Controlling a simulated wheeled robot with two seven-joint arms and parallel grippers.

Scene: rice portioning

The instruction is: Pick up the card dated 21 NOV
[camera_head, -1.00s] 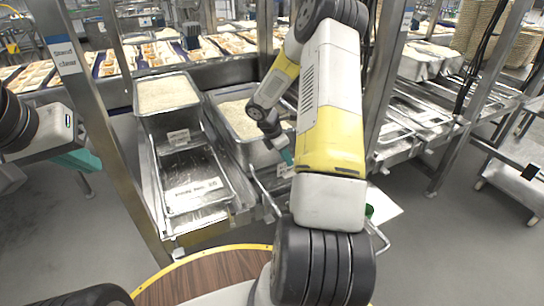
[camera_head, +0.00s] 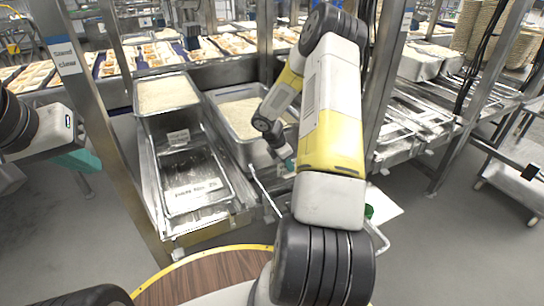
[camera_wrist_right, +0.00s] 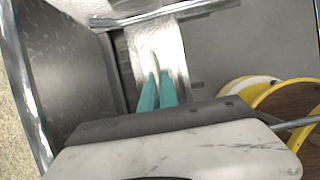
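Small printed cards belong to the rice pans, but no date is readable. My right gripper (camera_head: 288,163) is low in front of the right rice pan (camera_head: 243,150); the arm hides part of that area. In the right wrist view its teal fingers (camera_wrist_right: 157,90) are close together, with a thin pale sliver (camera_wrist_right: 155,60) at their tips, perhaps a card seen edge-on. Whether they clamp it is unclear.
A metal tray (camera_head: 192,183) with a printed label lies below the left pan. Steel posts (camera_head: 108,150) stand on either side. Metal rails (camera_head: 405,125) run at the right. A round wooden top with a yellow rim (camera_head: 205,272) is at the front.

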